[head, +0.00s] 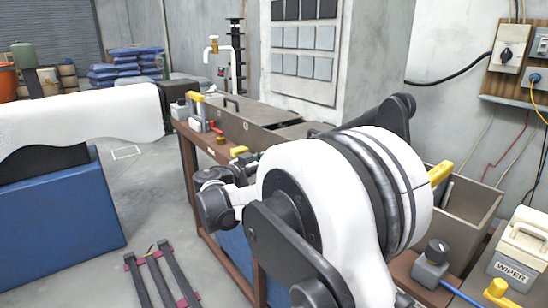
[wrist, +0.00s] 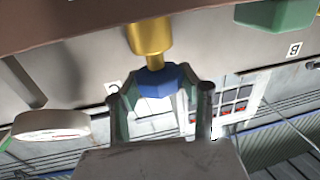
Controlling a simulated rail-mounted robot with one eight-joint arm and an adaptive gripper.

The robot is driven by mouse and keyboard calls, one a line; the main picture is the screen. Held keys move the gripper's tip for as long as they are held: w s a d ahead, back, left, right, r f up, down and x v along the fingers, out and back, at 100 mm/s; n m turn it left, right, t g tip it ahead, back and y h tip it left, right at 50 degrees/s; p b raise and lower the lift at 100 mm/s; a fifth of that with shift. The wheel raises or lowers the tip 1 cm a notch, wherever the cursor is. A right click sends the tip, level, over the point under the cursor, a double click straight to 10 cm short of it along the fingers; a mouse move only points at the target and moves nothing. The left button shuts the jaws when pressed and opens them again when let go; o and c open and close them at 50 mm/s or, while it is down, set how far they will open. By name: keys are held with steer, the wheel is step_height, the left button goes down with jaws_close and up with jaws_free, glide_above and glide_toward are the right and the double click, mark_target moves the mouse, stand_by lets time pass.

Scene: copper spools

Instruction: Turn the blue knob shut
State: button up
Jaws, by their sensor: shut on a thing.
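The blue knob (wrist: 157,80) is a faceted cap on the end of a brass stem (wrist: 149,38) in the wrist view. My gripper (wrist: 160,90) has a finger on each side of the knob and is shut on it. The fingers cover parts of its sides. In the head view my own arm fills the middle, and I cannot make out the knob there.
In the head view a workbench (head: 186,142) carries a long metal trough (head: 237,120), with a brass-topped tap pipe (head: 232,68) behind. A grey bin (head: 462,208) and a box marked WIPER (head: 516,250) stand at right.

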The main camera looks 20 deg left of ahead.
steer(key=m+g+h+p, duration=0.1)
steer(key=m+g+h, duration=0.2)
steer(key=h, duration=0.1)
steer(key=shift+m+h, duration=0.3)
steer(key=shift+h, duration=0.1)
steer(key=shift+m+g+h+p, duration=0.8)
steer(key=shift+m+g+h, duration=0.9)
steer(key=shift+g, duration=0.7)
steer(key=shift+m+g, duration=0.4)
steer(key=o, duration=1.2)
steer(key=shift+o, duration=0.2)
steer(key=shift+r, duration=0.1)
step_height(320, 180, up, 10)
steer(key=shift+f, duration=0.1)
